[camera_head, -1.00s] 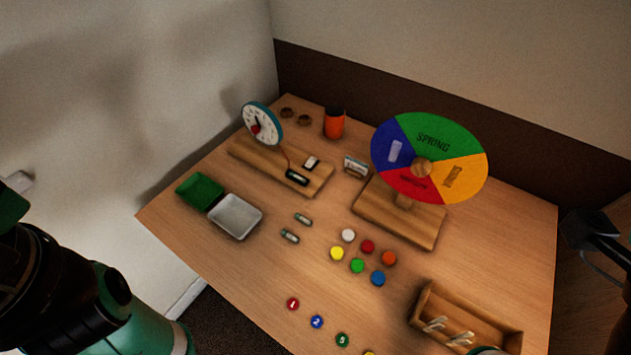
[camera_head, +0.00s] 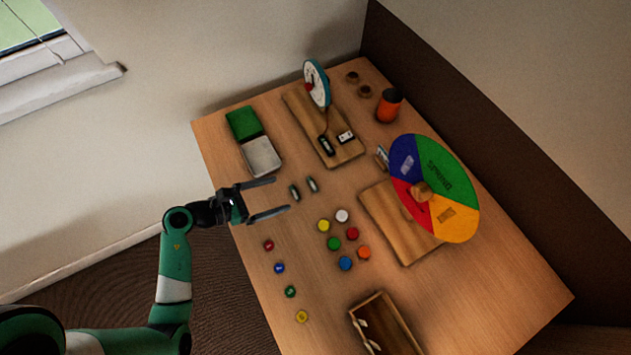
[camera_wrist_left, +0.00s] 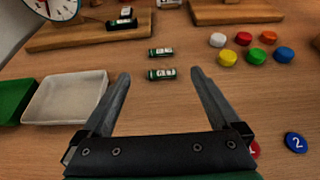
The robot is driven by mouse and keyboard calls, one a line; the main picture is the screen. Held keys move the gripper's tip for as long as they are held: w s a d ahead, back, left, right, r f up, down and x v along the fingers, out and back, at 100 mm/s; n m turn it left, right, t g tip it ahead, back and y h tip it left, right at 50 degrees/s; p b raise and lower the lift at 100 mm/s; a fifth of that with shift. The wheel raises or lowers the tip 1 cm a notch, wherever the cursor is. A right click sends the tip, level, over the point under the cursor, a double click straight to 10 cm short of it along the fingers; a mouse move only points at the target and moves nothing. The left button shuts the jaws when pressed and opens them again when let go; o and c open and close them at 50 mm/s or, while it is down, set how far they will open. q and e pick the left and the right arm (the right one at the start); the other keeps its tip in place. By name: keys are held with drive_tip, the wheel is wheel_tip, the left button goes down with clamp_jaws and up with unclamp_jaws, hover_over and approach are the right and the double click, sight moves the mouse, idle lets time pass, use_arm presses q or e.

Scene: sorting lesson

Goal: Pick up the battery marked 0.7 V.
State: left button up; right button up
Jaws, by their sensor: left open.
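Two small green batteries with pale labels lie side by side on the table. The nearer battery (camera_head: 295,192) also shows in the left wrist view (camera_wrist_left: 161,74), and the farther battery (camera_head: 312,185) lies just beyond it there (camera_wrist_left: 160,52). Their markings are too small to read, so I cannot tell which is 0.7 V. My left gripper (camera_head: 281,195) is open and empty. In the left wrist view its fingers (camera_wrist_left: 160,80) point toward the batteries, with the nearer one appearing between the tips; I see no contact. My right gripper is not in view.
A white tray (camera_head: 262,158) and a green tray (camera_head: 242,124) lie left of the batteries. Coloured discs, including a yellow one (camera_head: 323,226), lie to the right. Numbered counters line the front edge. A dial board (camera_head: 335,150) and season wheel (camera_head: 438,185) stand behind.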

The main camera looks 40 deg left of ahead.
sight(305, 189)
use_arm(q)
drive_tip(key=b+x, duration=0.1)
drive_tip(key=x, duration=0.3)
drive_tip(key=shift+w+f, duration=0.2)
drive_tip(key=shift+w, duration=0.15)
drive_tip(key=b+x, duration=0.2)
drive_tip(key=x, duration=0.1)
drive_tip(key=b+x, duration=0.1)
drive_tip(key=x, duration=0.1)
drive_tip(key=shift+w+d+r, duration=0.1)
drive_tip(key=shift+d+r, duration=0.05)
drive_tip(key=shift+r, duration=0.15)
drive_tip(key=shift+w, duration=0.1)
drive_tip(key=shift+c, duration=0.2)
drive_tip(key=c, duration=1.4)
drive_tip(key=shift+r, duration=0.15)
